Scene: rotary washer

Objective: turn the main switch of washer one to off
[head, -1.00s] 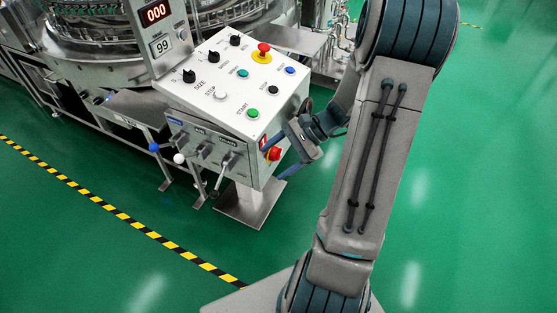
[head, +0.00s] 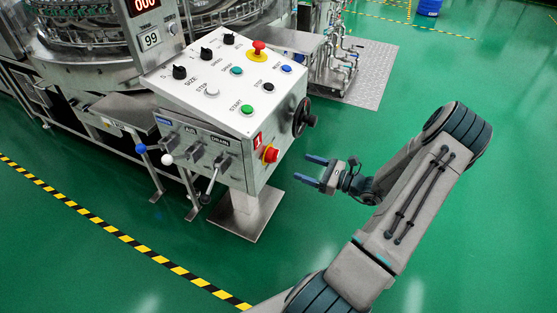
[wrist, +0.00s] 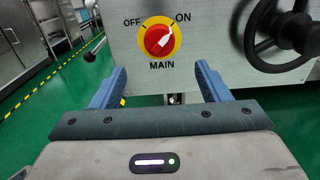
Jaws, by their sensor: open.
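The main switch (head: 270,154) is a red knob on a yellow disc, on the right-hand side face of the washer's control box (head: 223,93). In the wrist view the main switch (wrist: 159,40) sits between the labels OFF and ON, above MAIN. Its white pointer slants to the upper right, towards ON. My gripper (head: 306,170) is open and empty, to the right of the switch and clear of it. In the wrist view my gripper (wrist: 158,78) has its blue fingers apart, below the knob to either side.
A black handwheel (head: 304,117) sticks out of the same face, right of the switch. Levers with ball ends, one white (head: 167,159), hang from the front face. A metal pedestal (head: 243,214) carries the box. Green floor around my arm is clear.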

